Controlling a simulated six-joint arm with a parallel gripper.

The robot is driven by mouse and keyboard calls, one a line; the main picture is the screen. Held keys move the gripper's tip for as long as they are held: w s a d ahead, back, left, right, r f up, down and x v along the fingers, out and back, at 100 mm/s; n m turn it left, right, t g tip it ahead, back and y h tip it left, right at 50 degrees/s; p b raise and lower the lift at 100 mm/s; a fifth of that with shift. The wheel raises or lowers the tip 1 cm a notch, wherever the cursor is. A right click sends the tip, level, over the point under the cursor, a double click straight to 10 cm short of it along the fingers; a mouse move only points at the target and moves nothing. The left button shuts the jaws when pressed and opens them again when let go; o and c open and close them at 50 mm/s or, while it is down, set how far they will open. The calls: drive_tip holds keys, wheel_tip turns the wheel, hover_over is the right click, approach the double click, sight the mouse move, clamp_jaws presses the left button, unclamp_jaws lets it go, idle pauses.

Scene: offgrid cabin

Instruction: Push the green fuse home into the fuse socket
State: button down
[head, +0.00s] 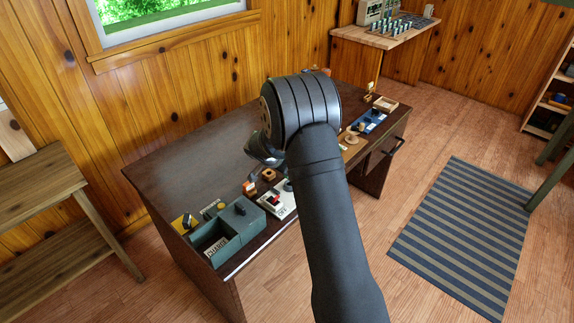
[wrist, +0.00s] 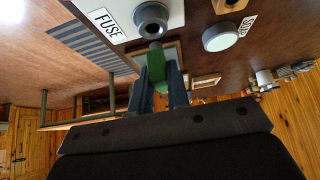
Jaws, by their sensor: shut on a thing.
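The green fuse (wrist: 156,66) is held between the two fingers of my gripper (wrist: 158,76) in the wrist view, its grey end pointing at the fuse socket. The fuse socket (wrist: 150,18) is a dark grey ring with a round hole, on a white plate (wrist: 178,12) labelled FUSE. The fuse's end shows right beside the socket's rim; I cannot tell whether it touches or has entered the hole. In the head view my arm covers the fuse, and the socket cannot be made out. A white plate with a red part (head: 276,201) shows on the desk there.
A round grey-white piece (wrist: 220,37) sits beside a SOUP label in the wrist view. On the dark desk (head: 190,156), a grey-blue open box (head: 222,232) stands at the near left end and a blue tray (head: 372,122) at the far right. The desk's back left is clear.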

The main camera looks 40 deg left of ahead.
drive_tip(key=shift+f, duration=0.45)
drive_tip(key=shift+f, duration=1.5)
idle(1.0)
drive_tip(key=c, duration=1.3)
unclamp_jaws()
drive_tip(key=v, duration=1.7)
drive_tip(key=shift+s, duration=0.1)
drive_tip(key=x, duration=1.7)
drive_tip(key=shift+r, duration=0.15)
